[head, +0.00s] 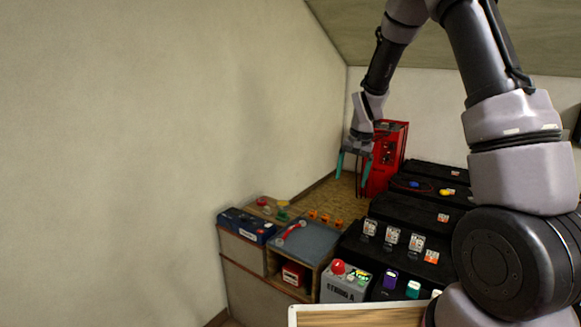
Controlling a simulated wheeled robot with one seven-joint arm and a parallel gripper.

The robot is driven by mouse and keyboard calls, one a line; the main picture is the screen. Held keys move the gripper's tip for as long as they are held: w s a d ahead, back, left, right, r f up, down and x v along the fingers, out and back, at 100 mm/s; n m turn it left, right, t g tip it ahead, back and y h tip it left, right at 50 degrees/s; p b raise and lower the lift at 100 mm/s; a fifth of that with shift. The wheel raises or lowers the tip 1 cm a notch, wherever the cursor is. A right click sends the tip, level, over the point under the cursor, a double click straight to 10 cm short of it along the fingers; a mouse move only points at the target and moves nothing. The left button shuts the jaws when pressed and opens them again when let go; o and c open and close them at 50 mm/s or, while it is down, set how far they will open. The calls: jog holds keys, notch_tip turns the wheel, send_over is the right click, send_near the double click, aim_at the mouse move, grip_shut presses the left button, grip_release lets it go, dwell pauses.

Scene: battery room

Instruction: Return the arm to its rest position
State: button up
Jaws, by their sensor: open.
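My gripper (352,176) hangs at the end of my bent arm, in the upper middle of the head view. Its two teal fingers point down and stand apart, with nothing between them. It is above the bench area, in front of or beside a red cabinet (385,158); the exact distance is hard to tell. My arm arches from the lower right over the top of the view and hides part of the right side.
Black battery units (404,208) stand in rows at the right. A bare wall (130,150) fills the left.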

jog(key=s+d+r+t, duration=0.1)
jog(key=s+r, duration=0.4)
jog(key=r, duration=0.4)
jog(key=s+d+r+t, duration=0.1)
jog(key=s+d+r, duration=0.1)
jog(key=s+r, duration=0.55)
jog(key=s+d+r+t, duration=0.1)
jog(key=s+r, duration=0.4)
jog(key=s, duration=0.3)
jog(key=s+r+n+t+y, duration=0.1)
jog(key=s+r+t, duration=0.1)
jog(key=s+r, duration=0.3)
jog(key=s, duration=0.3)
jog(key=shift+s+d, duration=0.15)
jog(key=shift+d, duration=0.25)
